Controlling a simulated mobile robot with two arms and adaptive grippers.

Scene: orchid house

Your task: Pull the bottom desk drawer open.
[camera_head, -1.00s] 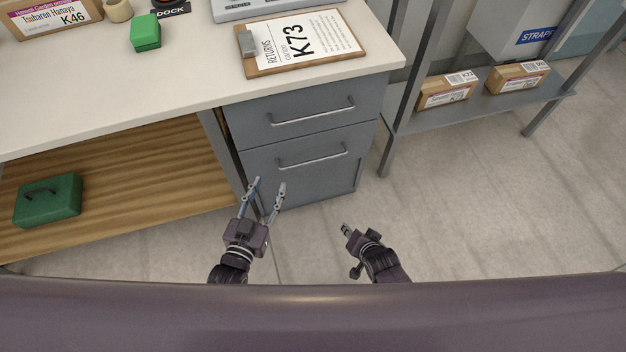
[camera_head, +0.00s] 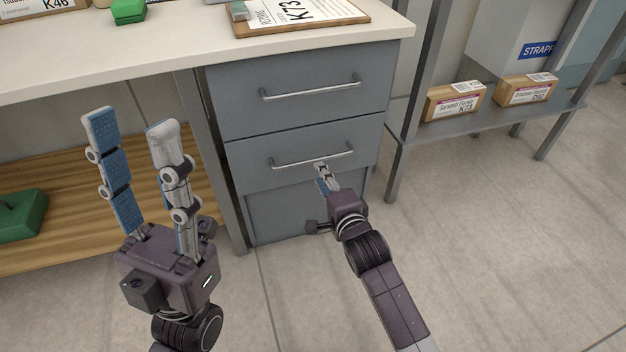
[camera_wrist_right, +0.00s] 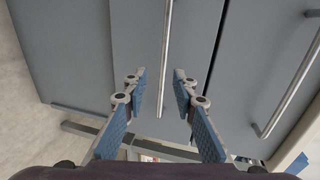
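The grey desk cabinet has a top drawer (camera_head: 350,70) and a lower drawer (camera_head: 250,150), each with a bar handle. Both look closed. Below is a plain grey panel (camera_head: 285,212); I see no handle on it, and my right gripper hides part of it. My right gripper (camera_head: 324,170) is at the right part of the lower drawer's handle (camera_head: 290,161). In the right wrist view its fingers (camera_wrist_right: 160,76) are open, with that handle (camera_wrist_right: 166,40) lying between them; contact cannot be told. My left gripper (camera_head: 133,118) is open and empty, left of the cabinet.
The desktop (camera_head: 130,55) overhangs the cabinet and bears a clipboard (camera_head: 345,14) and a green box (camera_head: 128,12). A shelf rack (camera_head: 480,125) with cartons stands to the right. A green case (camera_head: 20,225) sits on the wooden lower shelf. Floor in front is clear.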

